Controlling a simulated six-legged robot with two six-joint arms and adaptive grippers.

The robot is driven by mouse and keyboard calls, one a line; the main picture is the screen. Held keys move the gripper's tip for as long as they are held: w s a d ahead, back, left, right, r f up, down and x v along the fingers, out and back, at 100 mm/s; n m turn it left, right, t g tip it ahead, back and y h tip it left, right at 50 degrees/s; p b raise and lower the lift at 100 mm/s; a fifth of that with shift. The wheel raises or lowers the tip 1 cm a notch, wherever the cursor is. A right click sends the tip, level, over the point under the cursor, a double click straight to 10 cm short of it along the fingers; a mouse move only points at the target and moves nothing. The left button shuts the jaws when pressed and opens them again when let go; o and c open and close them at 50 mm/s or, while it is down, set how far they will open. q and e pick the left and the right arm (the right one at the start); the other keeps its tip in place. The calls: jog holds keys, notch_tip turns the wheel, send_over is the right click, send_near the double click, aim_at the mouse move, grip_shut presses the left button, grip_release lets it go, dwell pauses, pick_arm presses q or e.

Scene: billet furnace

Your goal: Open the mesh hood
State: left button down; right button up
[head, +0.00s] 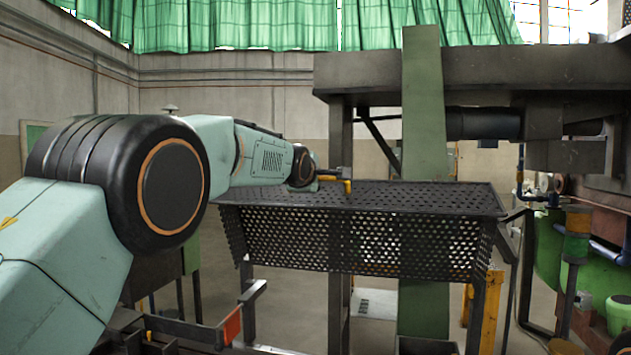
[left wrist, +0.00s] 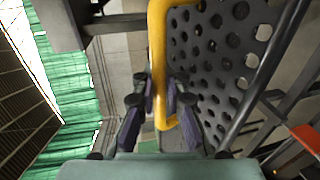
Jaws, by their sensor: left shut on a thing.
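The mesh hood (head: 410,240) is a dark perforated metal cover with a flat top and a sloping front, in the middle of the head view. Its perforated sheet also fills the upper right of the left wrist view (left wrist: 207,65). In the left wrist view the yellow handle (left wrist: 158,40) runs down between my fingers. My left gripper (left wrist: 160,98) is shut on it. In the head view my left gripper (head: 328,177) is small and partly hidden by its own arm. My right gripper is not in view.
Pipes and green machinery (head: 610,270) crowd the right side. A yellow post (head: 491,310) stands below the hood. Dark framework with an orange-red part (head: 232,325) lies at lower left.

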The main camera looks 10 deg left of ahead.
pick_arm(q)
jog(key=shift+r, duration=0.15)
jog(key=c, duration=1.4)
grip_release()
jog(key=shift+s+a, duration=0.1)
jog(key=shift+s, duration=0.1)
jog(key=v, duration=1.2)
jog(key=shift+w, duration=0.1)
